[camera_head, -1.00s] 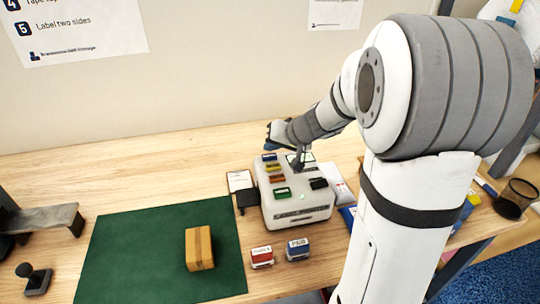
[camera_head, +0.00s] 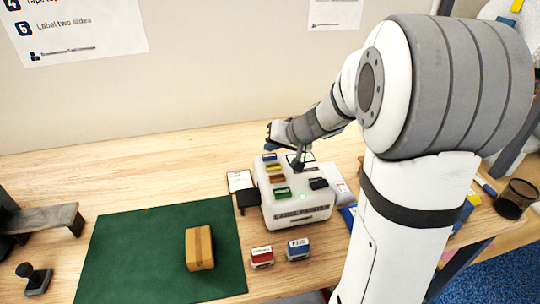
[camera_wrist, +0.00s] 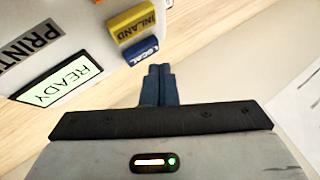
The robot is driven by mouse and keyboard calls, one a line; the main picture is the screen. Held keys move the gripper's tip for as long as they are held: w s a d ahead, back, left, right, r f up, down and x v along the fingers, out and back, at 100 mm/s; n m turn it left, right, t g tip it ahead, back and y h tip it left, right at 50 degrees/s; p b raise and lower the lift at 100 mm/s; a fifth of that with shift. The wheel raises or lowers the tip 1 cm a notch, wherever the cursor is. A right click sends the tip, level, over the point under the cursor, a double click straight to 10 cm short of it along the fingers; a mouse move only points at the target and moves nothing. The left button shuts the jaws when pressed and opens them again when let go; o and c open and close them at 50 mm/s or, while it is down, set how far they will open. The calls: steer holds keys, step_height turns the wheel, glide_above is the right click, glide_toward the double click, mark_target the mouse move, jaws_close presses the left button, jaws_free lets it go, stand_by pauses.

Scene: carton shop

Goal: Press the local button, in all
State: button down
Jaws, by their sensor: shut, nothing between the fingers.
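The blue button marked LOCAL (camera_wrist: 142,50) sits at the edge of the white printer (camera_wrist: 75,35), beside the yellow INLAND button (camera_wrist: 137,22). In the head view the blue button (camera_head: 269,157) is at the far end of the printer's button row, with yellow, orange and green ones nearer. My gripper (camera_wrist: 160,68) is shut and empty. In the wrist view its fingertips appear just below and right of the LOCAL button; I cannot tell their height above it. The printer's screen (camera_wrist: 55,82) reads READY.
A brown carton (camera_head: 199,248) stands on the green mat (camera_head: 130,255). A red stamp (camera_head: 262,256) and a blue stamp (camera_head: 298,249) stand in front of the printer (camera_head: 298,213). The table left of the printer, behind the mat, is mostly clear.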

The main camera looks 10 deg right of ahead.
mark_target(273, 157)
steer(key=shift+f, duration=0.2)
steer(key=shift+f+b, duration=0.3)
steer(key=shift+b, duration=0.55)
steer(key=shift+f+b, duration=0.45)
steer(key=shift+b, duration=0.3)
steer(key=shift+r, duration=0.1)
stand_by(0.5)
steer(key=shift+r+p, duration=0.4)
steer(key=shift+r, duration=0.4)
steer(key=shift+r, duration=0.15)
steer(key=shift+r+p, duration=1.45)
steer(key=shift+r, duration=0.95)
